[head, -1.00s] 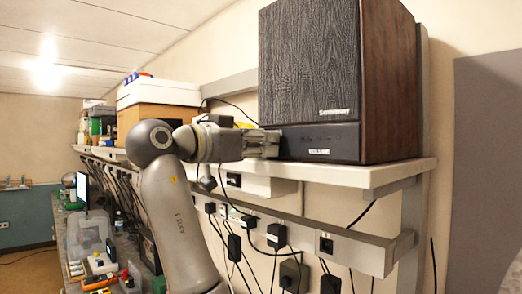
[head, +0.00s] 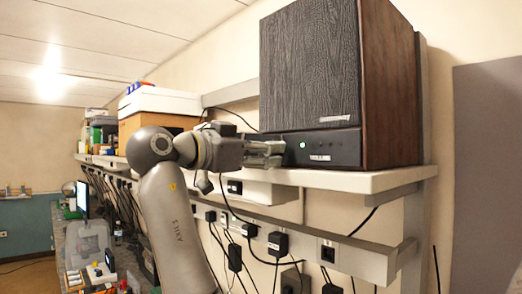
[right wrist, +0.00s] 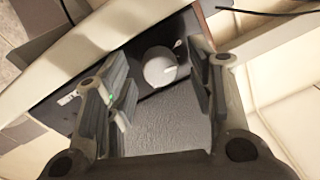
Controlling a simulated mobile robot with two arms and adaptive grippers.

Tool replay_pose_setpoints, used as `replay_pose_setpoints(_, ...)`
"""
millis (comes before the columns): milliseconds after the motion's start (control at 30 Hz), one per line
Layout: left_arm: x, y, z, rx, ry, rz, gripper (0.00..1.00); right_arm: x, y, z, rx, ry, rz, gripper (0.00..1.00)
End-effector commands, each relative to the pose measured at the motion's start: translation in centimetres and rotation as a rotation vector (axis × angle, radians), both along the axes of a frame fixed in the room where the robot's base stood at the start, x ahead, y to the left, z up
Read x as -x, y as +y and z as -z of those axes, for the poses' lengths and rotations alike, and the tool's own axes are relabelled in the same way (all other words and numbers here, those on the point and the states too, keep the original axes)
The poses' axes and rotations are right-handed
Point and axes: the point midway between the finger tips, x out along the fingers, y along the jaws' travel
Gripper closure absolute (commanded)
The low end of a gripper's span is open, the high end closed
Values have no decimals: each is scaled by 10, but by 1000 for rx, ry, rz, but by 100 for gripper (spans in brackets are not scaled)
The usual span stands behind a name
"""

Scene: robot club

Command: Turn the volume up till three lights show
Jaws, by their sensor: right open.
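A large dark speaker (head: 310,70) with wood-brown sides stands on the wall shelf. Its black lower front panel (head: 340,146) carries a pale label and one lit green light (head: 303,145). My right gripper (head: 280,152) is at the left end of this panel. In the right wrist view, the open fingers of my right gripper (right wrist: 165,95) stand apart on either side of a round pale knob (right wrist: 160,67) with a white mark. I cannot tell whether they touch it. A green glint (right wrist: 111,98) shows at the left finger. In the head view the gripper hides the knob. My left gripper is not in view.
The pale shelf (head: 390,178) runs under the speaker, with a metal bracket at its right end. Several black plugs and cables hang below. A white box (head: 165,100) on a brown box stands further left. A grey panel (head: 490,150) is at the far right.

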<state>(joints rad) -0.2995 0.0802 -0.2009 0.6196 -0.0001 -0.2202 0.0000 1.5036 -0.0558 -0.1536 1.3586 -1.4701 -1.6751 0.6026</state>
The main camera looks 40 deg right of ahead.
Motion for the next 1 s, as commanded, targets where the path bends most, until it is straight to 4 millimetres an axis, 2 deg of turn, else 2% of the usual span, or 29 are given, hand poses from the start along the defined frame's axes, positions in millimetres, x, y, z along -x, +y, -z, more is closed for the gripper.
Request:
replay_pose_setpoints(133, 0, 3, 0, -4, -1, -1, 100, 0, 4, 0, 1, 0, -1, 50)
replay_pose_setpoints(233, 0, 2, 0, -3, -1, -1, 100, 1, 17, 0, 1, 0, -4, 50)
replay_pose_setpoints(500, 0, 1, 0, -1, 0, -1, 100, 9, 74, 1, 1, 0, -4, 50)
replay_pose_setpoints(700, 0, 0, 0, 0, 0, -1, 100, 13, 106, 2, 1, 2, -3, 50)
replay_pose_setpoints(833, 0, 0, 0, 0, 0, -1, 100, 15, 117, 3, -1, 1, -1, 50)
replay_pose_setpoints(1000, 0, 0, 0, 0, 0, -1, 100, 16, 120, 3, 0, 0, 0, 50)
